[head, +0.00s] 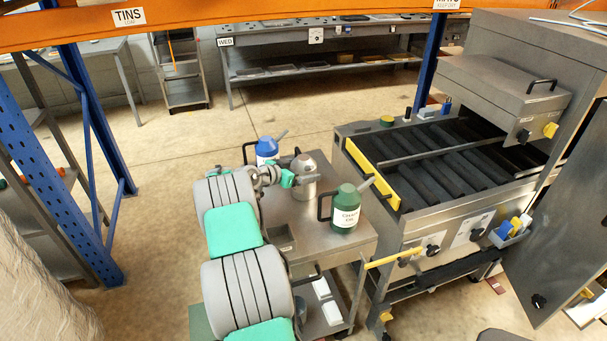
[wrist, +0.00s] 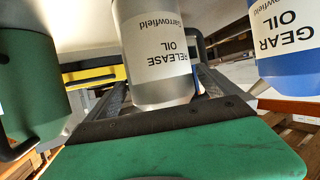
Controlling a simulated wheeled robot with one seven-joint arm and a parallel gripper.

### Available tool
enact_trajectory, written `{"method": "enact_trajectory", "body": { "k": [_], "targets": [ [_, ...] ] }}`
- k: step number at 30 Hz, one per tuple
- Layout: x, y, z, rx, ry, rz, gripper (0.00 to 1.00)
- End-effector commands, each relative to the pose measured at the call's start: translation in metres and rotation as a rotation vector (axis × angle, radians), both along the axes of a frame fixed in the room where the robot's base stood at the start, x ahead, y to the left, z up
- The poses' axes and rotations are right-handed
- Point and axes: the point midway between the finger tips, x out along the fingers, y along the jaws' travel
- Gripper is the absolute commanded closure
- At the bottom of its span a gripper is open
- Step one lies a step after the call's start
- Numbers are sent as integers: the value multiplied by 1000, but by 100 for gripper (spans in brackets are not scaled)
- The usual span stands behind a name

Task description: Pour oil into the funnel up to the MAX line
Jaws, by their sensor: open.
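A silver can (head: 305,185) stands on the steel cart; in the wrist view its label reads RELEASE OIL (wrist: 160,50), upside down. My gripper (head: 284,174) is open beside this can, on its left side in the head view. In the wrist view the can stands ahead of my green palm, with dark finger parts near its base; I cannot tell if they touch it. A green CHAIN OIL can (head: 345,212) with a spout and black handle stands to the right on the cart. A blue-topped can (head: 267,150), GEAR OIL (wrist: 285,45), stands behind. I cannot make out a funnel or MAX line.
The steel cart (head: 345,248) carries the cans close together. The tray cleaner (head: 440,215) stands to its right, with a yellow bar and dark rollers. A blue rack post (head: 100,150) is at left under an orange beam (head: 230,22). Open floor lies behind the cart.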

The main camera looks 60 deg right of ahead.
Motion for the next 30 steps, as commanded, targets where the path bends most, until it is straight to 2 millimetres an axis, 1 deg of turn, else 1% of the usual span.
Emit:
{"method": "enact_trajectory", "body": {
  "k": [1, 3, 9, 10, 30],
  "targets": [
    [-2, -7, -1, 0, -1, -1, 0],
    [-3, -12, -4, -1, -2, 0, 0],
    [-3, -13, -5, -1, -2, 2, 0],
    [-3, -13, -5, -1, -2, 2, 2],
    [-3, -12, -5, 0, -1, 3, 56]
  ]
}}
